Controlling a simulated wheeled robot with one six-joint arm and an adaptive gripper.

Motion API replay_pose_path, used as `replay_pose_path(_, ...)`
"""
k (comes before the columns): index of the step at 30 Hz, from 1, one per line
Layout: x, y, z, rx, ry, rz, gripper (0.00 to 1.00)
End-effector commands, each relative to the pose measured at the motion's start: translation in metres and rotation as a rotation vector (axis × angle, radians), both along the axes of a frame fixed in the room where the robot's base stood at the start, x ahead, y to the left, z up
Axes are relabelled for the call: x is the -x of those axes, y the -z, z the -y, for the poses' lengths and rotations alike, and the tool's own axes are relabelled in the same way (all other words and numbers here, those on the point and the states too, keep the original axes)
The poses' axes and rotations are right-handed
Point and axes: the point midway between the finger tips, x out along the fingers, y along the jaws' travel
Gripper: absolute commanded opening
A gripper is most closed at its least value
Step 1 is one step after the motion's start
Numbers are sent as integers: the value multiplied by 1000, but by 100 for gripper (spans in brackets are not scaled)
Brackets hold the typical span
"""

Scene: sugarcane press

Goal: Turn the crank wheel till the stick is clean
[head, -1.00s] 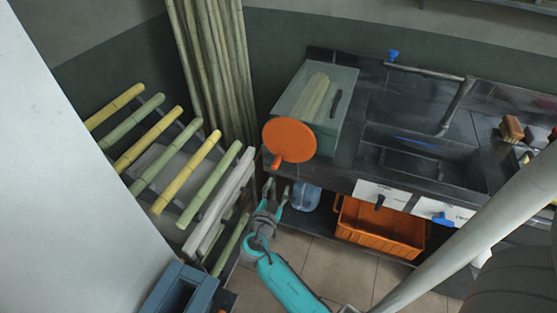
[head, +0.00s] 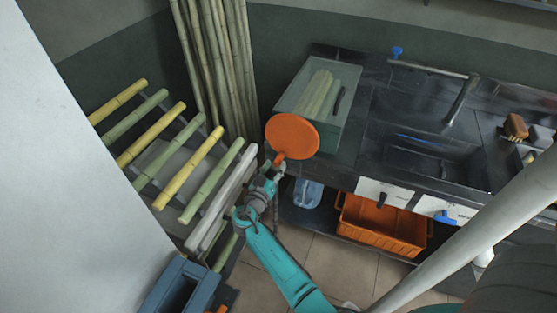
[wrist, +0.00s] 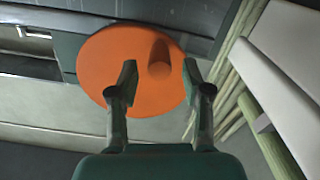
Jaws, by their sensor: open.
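The crank wheel (head: 292,136) is an orange disc with a short orange handle (head: 279,158) sticking out at its lower left. It stands at the front of a grey-green box (head: 350,82). Pale green sticks (head: 318,95) lie on the box, with a thin dark piece beside them. I cannot tell which stick the task means or whether it is clean. My gripper (head: 277,170) is just below the handle. In the wrist view the open fingers of my gripper (wrist: 160,82) point at the wheel (wrist: 105,65), and the handle (wrist: 160,58) shows between and beyond their tips.
A rack with several yellow and green canes (head: 188,168) stands at the left, with tall canes (head: 215,70) behind it. The dark counter with a sink (head: 425,160) runs right. Below are an orange crate (head: 382,226) and a blue jug (head: 307,193). A blue-grey bin (head: 178,287) stands in front.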

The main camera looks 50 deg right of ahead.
Motion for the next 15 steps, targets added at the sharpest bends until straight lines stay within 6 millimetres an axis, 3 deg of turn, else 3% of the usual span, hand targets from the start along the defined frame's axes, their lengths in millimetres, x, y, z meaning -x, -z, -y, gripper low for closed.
replay_pose_path(6, -10, 0, 28, 0, 1, -1, 49)
replay_pose_path(15, -14, 0, 38, 0, -1, 0, 49)
